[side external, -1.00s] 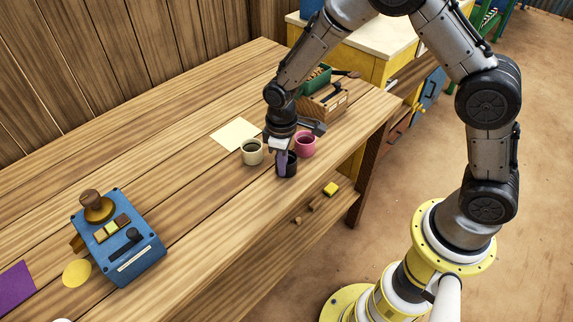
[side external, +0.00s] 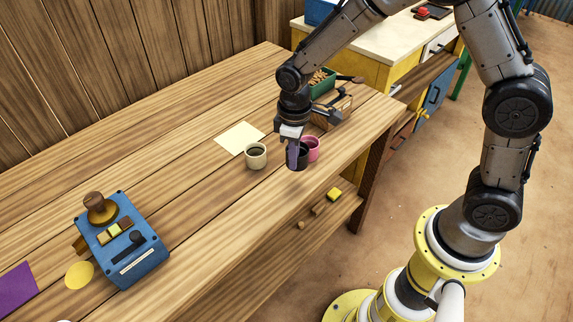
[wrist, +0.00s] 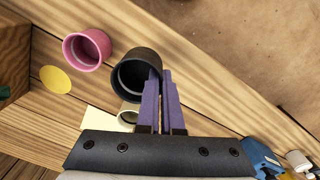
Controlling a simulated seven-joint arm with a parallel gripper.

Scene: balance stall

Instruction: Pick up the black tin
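The black tin (side external: 299,160) hangs upright at the fingers of my gripper (side external: 292,158), in front of the pink cup (side external: 313,149) and partly covering it. In the wrist view the open-topped tin (wrist: 131,77) shows at the tips of the two purple fingers of my gripper (wrist: 161,78). The fingers are close together, with the tin's wall pinched between them at its right side. The tin seems a little above the table, but its base is hard to judge.
A cream cup (side external: 256,156) stands left of the tin, near a pale paper sheet (side external: 239,138). A wooden crate (side external: 333,112) and a green box (side external: 322,84) stand behind. A blue device (side external: 124,240) is at the front left. The table between is clear.

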